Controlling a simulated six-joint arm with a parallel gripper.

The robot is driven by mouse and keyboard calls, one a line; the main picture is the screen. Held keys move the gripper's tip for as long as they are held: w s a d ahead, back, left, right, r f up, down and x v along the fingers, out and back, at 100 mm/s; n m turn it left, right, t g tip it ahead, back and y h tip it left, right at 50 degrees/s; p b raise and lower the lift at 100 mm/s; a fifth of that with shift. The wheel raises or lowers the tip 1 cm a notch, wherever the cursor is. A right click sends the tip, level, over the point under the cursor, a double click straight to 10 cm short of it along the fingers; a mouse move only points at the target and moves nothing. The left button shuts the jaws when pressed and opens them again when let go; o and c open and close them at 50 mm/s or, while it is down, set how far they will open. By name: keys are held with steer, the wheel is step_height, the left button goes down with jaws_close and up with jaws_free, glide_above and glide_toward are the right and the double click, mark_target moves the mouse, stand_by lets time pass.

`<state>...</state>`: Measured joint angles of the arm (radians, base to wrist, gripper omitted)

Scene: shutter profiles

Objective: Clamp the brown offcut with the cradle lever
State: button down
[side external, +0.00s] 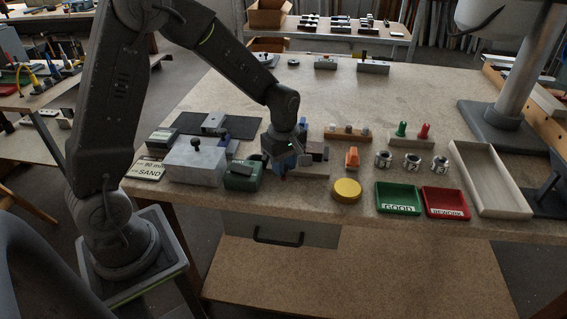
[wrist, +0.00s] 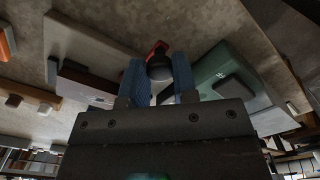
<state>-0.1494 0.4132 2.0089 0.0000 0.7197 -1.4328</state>
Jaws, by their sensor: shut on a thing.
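My gripper (side external: 284,168) is low over the bench, just left of the cradle (side external: 313,172). In the wrist view its blue fingers (wrist: 158,80) are closed around the black ball knob of the red cradle lever (wrist: 157,48). The brown offcut (side external: 318,149) sits at the cradle, right of my gripper. In the wrist view the offcut (wrist: 88,80) lies left of the fingers, beside the pale cradle plate (wrist: 90,44). The fingers hide part of the knob, and I cannot tell whether the lever's clamp touches the offcut.
A green machine (side external: 244,175) stands close on the left, beside a grey box (side external: 197,162). To the right are an orange block (side external: 352,158), a yellow disc (side external: 346,190), numbered cups (side external: 412,162), and green (side external: 398,198) and red trays (side external: 446,203).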

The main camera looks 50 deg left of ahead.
mark_target(312, 152)
steer(key=shift+w, duration=0.1)
steer(key=n, duration=0.1)
steer(key=w+d+n, duration=0.1)
steer(key=n, duration=0.1)
steer(key=shift+w+d+n, duration=0.1)
steer(key=shift+w+n, duration=0.2)
steer(key=w+n, duration=0.1)
steer(key=n, duration=0.1)
steer(key=w+n, duration=0.1)
steer(key=n, duration=0.1)
steer(key=shift+w+d, duration=0.25)
steer(key=shift+d, duration=0.1)
steer(key=w+n, duration=0.1)
steer(key=n, duration=0.2)
steer(key=w+n, duration=0.1)
steer(key=shift+w+a+n, duration=0.2)
steer(key=shift+w+n, duration=0.1)
steer(key=shift+n, duration=0.1)
steer(key=shift+w+a+n, duration=0.2)
steer(key=shift+w+n, duration=0.2)
steer(key=shift+n, duration=0.45)
steer(key=shift+w+a+n, duration=0.2)
steer(key=shift+w+n, duration=0.2)
steer(key=shift+n, duration=0.45)
steer(key=c, duration=0.9)
jaws_free()
step_height(312, 152, up, 14)
